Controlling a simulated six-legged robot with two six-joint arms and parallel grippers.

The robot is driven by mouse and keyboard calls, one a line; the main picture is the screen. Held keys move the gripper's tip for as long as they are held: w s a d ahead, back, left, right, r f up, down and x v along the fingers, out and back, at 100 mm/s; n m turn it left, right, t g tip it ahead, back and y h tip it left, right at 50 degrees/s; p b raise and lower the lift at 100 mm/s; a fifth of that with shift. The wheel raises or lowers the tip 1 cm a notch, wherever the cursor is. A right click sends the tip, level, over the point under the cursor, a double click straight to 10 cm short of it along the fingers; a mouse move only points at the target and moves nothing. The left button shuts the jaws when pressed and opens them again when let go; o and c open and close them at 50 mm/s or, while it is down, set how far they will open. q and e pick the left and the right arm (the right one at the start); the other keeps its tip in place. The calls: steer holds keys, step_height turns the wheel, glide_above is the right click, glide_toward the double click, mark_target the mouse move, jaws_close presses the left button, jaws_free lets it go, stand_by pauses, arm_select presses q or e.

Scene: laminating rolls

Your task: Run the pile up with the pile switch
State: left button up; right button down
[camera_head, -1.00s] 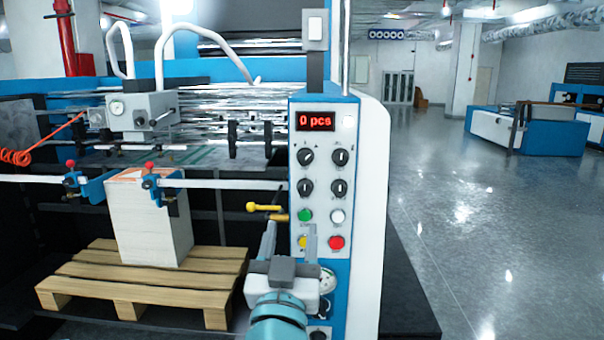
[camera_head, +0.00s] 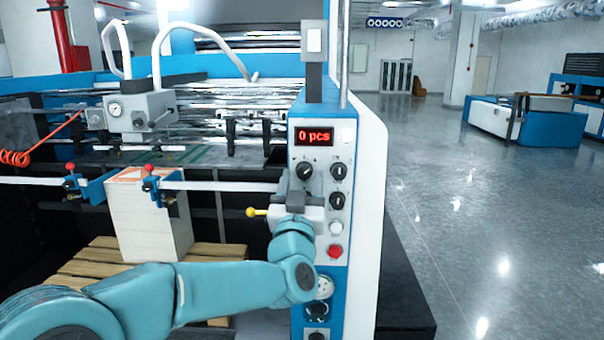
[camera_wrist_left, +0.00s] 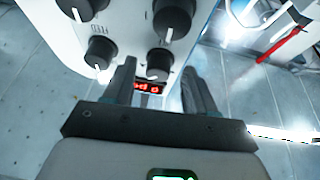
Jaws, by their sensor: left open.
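The control panel (camera_head: 346,262) carries black rotary switches, a white button (camera_head: 336,228), a red button (camera_head: 334,251) and a red "0 pcs" display (camera_head: 314,136). Which switch is the pile switch I cannot read. My left gripper (camera_head: 299,188) is at the panel's left side, just below the upper left switch (camera_head: 305,171). It hides the lower left switch and the green and yellow buttons. In the left wrist view its two dark fingers are apart and empty (camera_wrist_left: 163,95), with several switches (camera_wrist_left: 100,52) beyond them. The pile (camera_head: 150,222) of white sheets stands on a wooden pallet (camera_head: 85,262).
A yellow-knobbed lever (camera_head: 253,212) sticks out left of my gripper. Open grey floor (camera_head: 470,240) lies to the right, with another blue and white machine (camera_head: 530,125) behind.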

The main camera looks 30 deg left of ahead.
arm_select(q)
steer(key=shift+w+r, duration=0.1)
steer(key=shift+w, duration=0.05)
steer(key=shift+c, duration=0.3)
jaws_close()
steer(key=shift+f+n+y+b, duration=0.2)
steer(key=shift+n+y+b, duration=0.1)
steer(key=shift+n+b, duration=0.4)
steer(key=n+y+b, duration=0.1)
steer(key=n+b, duration=0.1)
steer(key=n+g+y+b, duration=0.1)
steer(key=n, duration=0.1)
steer(key=shift+w+d+g+b, duration=0.15)
steer(key=shift+d+g+b, duration=0.05)
steer(key=shift+g+b, duration=0.15)
steer(key=n+g+y+b, duration=0.1)
steer(key=n, duration=0.2)
steer(key=shift+r+n, duration=0.1)
steer(key=shift+n, duration=0.3)
steer(key=shift+w+d+r+n+g+y+b, duration=0.1)
steer(key=shift+n+g+y+b, duration=0.3)
steer(key=shift+n, duration=0.45)
steer(key=shift+d+r+n+g+y+b, duration=0.15)
steer(key=shift+n+g, duration=0.4)
steer(key=shift+n, duration=0.3)
steer(key=shift+a+f+n, duration=0.1)
steer(key=shift+n, duration=0.2)
